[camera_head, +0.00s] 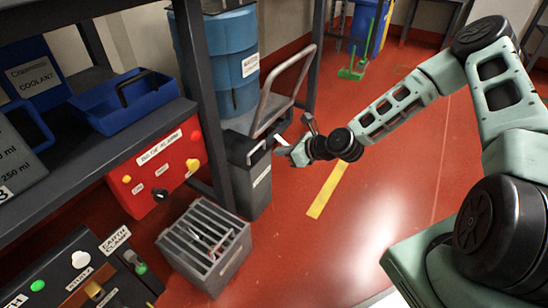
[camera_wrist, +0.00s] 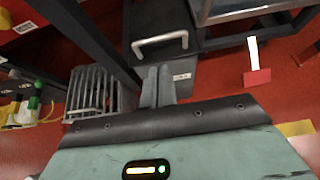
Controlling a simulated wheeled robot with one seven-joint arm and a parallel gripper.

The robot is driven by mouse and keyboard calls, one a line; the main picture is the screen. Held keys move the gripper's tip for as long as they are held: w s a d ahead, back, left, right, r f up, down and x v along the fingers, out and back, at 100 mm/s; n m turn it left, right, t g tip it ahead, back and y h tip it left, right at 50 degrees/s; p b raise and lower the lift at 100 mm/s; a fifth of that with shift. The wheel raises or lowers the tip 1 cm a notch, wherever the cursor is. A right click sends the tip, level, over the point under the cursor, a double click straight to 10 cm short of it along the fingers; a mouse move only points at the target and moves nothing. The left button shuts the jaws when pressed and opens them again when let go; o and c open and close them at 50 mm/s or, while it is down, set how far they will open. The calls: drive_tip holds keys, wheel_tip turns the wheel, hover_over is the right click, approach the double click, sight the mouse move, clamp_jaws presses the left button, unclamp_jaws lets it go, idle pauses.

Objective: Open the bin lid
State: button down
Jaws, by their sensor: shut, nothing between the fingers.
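The dark grey bin (camera_head: 250,185) stands upright on the floor beside the rack leg, with a white label on its front. Its dark lid (camera_wrist: 185,48) lies flat on top and looks shut. A pale bar handle (camera_wrist: 160,42) shows on the lid in the wrist view. My gripper (camera_head: 281,147) is just right of the bin's top in the head view. In the wrist view my gripper's fingers (camera_wrist: 158,82) are together and empty, in front of the bin and short of the handle. I cannot tell whether they touch the bin.
A slatted grey crate (camera_head: 240,255) stands in front of the bin. The rack post (camera_head: 200,90) rises close on the left. A blue drum (camera_head: 233,55) and a cart with a bent handle (camera_head: 290,85) are behind. The red floor to the right is mostly clear.

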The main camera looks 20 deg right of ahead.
drive_tip(key=b+x, duration=0.4)
drive_tip(key=x, duration=0.4)
drive_tip(key=shift+w+a+f, duration=0.2)
drive_tip(key=shift+a, duration=0.05)
drive_tip(key=shift+r, duration=0.15)
